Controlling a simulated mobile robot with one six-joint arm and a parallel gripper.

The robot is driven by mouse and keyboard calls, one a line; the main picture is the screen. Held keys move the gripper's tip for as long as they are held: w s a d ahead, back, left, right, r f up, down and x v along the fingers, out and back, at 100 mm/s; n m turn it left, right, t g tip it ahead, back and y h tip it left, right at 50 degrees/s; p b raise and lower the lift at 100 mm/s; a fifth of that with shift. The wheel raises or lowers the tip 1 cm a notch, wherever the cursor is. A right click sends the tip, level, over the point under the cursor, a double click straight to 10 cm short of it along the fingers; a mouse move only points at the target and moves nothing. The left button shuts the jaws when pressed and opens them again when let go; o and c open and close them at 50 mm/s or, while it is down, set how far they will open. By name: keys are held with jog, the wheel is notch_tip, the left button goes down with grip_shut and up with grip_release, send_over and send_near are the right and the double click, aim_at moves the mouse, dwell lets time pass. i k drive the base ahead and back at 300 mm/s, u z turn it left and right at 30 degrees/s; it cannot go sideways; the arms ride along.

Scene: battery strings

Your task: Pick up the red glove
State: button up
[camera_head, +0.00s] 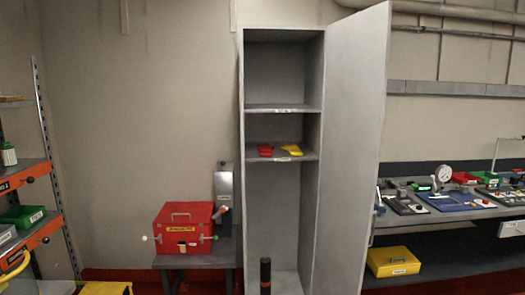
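The red glove (265,150) lies on the middle shelf (265,157) of an open tall grey cabinet, near the shelf's front edge. It is small in the head view, so its exact shape is hard to make out. A yellow glove (292,150) lies on the same shelf just to its right, with a small gap between them. My gripper is not in the head view, so its state and its distance from the glove do not show.
The cabinet door (358,150) stands open on the right. A red box (184,228) sits on a low table at left. A dark cylinder (265,275) shows upright before the cabinet; whether it is mine is unclear. A cluttered workbench (452,212) stands right.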

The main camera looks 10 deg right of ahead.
aim_at(265, 150)
jog(key=i, duration=0.85)
jog(key=z, duration=0.1)
jog(key=k, duration=0.65)
jog(key=u, duration=0.15)
jog(key=i, duration=0.45)
jog(key=u, duration=0.7)
jog(key=i, duration=0.7)
jog(key=u, duration=0.15)
